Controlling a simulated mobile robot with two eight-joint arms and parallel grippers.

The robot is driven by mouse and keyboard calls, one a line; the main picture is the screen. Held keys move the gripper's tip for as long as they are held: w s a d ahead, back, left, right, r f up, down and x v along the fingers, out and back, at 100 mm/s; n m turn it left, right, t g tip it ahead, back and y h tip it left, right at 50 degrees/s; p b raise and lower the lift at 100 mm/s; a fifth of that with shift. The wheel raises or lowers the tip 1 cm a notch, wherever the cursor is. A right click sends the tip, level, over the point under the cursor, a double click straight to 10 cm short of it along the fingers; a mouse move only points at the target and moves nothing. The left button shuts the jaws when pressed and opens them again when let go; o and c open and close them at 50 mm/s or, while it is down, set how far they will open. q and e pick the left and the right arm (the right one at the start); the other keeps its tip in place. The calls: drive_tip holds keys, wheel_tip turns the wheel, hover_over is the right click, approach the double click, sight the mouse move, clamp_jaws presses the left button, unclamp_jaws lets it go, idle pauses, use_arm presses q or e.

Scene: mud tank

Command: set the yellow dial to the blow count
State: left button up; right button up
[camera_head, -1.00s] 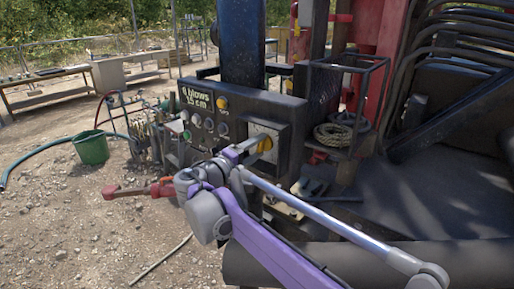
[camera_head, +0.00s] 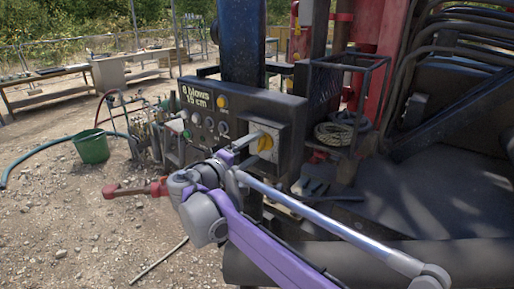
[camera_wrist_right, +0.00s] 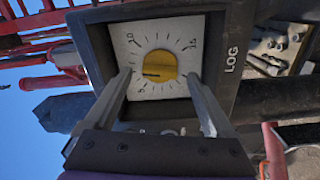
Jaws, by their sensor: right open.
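The yellow dial (camera_head: 265,143) sits on a square pale plate on the dark control panel. In the right wrist view the dial (camera_wrist_right: 160,66) is ringed by a scale with 5, 10 and 15, and its dark mark points left, between 5 and 10. My right gripper (camera_wrist_right: 158,76) is open, one finger on each side of the dial; whether they touch it I cannot tell. In the head view it (camera_head: 247,139) reaches the dial from the left. A sign (camera_head: 196,97) reads "blows 15 cm" after a blurred digit, perhaps 8 or 6. My left gripper is out of view.
Other knobs and gauges (camera_head: 209,124) are on the panel left of the dial. A wire basket (camera_head: 345,100) with coiled rope is to its right. The label LOG (camera_wrist_right: 233,56) is beside the plate. A green bucket (camera_head: 91,147) and a red tool (camera_head: 126,191) are at left.

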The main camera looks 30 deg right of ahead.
drive_tip(key=b+v, duration=0.1)
drive_tip(key=v, duration=0.8)
drive_tip(key=shift+s, duration=0.2)
drive_tip(key=shift+a, duration=0.15)
